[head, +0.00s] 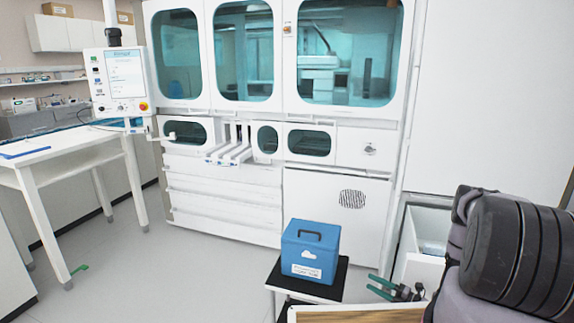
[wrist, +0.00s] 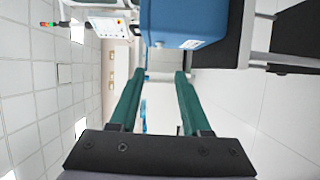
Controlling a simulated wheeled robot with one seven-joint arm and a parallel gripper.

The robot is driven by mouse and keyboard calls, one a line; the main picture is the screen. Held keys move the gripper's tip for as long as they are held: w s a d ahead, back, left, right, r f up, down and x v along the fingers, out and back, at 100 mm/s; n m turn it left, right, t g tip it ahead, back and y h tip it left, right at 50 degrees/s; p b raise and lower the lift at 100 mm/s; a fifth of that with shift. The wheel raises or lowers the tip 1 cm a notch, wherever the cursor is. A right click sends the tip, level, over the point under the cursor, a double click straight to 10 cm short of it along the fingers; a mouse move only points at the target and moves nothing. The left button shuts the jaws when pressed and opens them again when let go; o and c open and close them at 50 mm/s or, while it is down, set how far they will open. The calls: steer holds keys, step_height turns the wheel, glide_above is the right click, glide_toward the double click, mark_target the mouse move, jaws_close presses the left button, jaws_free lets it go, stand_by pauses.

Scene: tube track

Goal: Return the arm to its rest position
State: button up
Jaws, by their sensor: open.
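My gripper (head: 384,289) is at the lower right of the head view, its green fingers pointing left, to the right of a blue box. In the wrist view my gripper (wrist: 158,74) shows two green fingers spread apart, with nothing between them. The blue box (head: 309,255) has a handle on its lid and a white label, and it stands upright on a small black-topped stand (head: 333,293). The blue box also shows at the top of the wrist view (wrist: 190,20), which is turned sideways. My dark arm fills the right edge of the head view.
A large white machine (head: 225,177) with tinted windows stands behind the stand. A white table (head: 65,158) is at left, with a screen panel (head: 124,75) beside it. A white open bin (head: 416,262) is close behind my gripper. A wooden edge (head: 355,314) lies in front.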

steer(key=w+d+r+m+h, duration=0.3)
steer(key=w+d+r+h, duration=0.15)
steer(key=w+r, duration=0.55)
steer(key=w+d+r+m+h, duration=0.3)
steer(key=w+d+r, duration=0.2)
steer(key=w+r, duration=0.45)
step_height(320, 180, up, 27)
steer(key=w+d+m+h, duration=0.1)
steer(key=d+m+h, duration=0.1)
steer(key=m+h, duration=0.55)
steer(key=s+a+r+m+g, duration=0.1)
steer(key=s+a+r+m, duration=0.3)
steer(key=s+r, duration=0.5)
steer(key=s+a+r+m+g, duration=0.1)
steer(key=s+a+r+m, duration=0.2)
steer(key=s+r+m, duration=0.45)
steer(key=s+a+r+m+g+y, duration=0.1)
steer(key=s+a, duration=0.4)
steer(key=s, duration=0.9)
steer(key=s+a+r+m+g+y, duration=0.1)
steer(key=s+a+m, duration=0.4)
steer(key=s, duration=0.8)
steer(key=shift+s+a+r+m+g+y, duration=0.3)
steer(key=shift+s+a+r+y, duration=0.05)
steer(key=shift+a+r+y, duration=0.45)
